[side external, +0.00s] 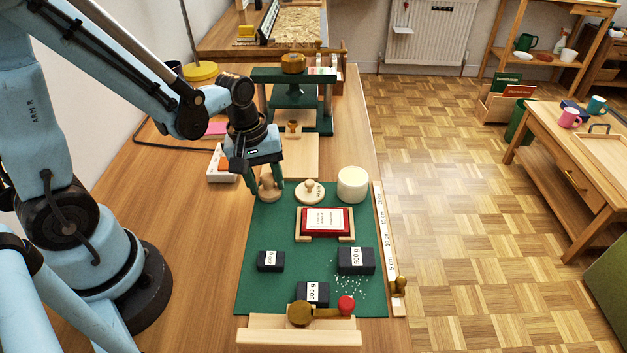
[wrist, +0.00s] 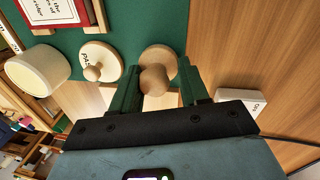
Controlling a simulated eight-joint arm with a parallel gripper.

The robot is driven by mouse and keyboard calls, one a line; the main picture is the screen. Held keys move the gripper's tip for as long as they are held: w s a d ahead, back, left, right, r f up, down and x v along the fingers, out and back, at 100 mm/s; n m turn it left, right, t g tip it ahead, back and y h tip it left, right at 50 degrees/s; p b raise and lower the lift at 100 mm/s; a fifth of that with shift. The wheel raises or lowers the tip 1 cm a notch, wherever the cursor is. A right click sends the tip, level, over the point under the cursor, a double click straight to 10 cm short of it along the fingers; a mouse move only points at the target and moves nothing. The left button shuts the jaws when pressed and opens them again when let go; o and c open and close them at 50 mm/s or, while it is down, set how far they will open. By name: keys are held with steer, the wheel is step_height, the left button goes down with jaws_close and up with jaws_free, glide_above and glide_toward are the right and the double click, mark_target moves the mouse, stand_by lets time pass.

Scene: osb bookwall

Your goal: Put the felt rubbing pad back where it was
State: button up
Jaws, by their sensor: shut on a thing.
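The felt rubbing pad, a round wooden disc with a knob, shows at the mat's far left corner in the side view (side external: 269,192) and in the wrist view (wrist: 155,78). My gripper (side external: 269,181) points down with a green finger on each side of it; the fingers also show in the wrist view (wrist: 158,82). It is shut on the pad. The pad looks level and at or close above the surface; I cannot tell whether it touches. Its underside is hidden.
Close right are a round knobbed lid marked PASTE (side external: 310,191) and a white pot (side external: 353,184). A red book (side external: 325,222) lies on a wooden cradle on the green mat (side external: 270,231). Labelled weights (side external: 356,260) stand nearer; a green press (side external: 292,95) stands behind.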

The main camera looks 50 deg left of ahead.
mark_target(263, 197)
steer(key=o, duration=1)
steer(key=shift+f, duration=0.15)
steer(key=shift+c, duration=0.2)
step_height(263, 197, up, 12)
steer(key=s+d+m+t+y, duration=0.1)
steer(key=m+t, duration=0.4)
steer(key=m, duration=0.5)
steer(key=shift+s+r+m+t, duration=0.2)
steer(key=shift+s+m+t, duration=0.15)
steer(key=shift+m+t, duration=0.05)
steer(key=shift+d, duration=0.1)
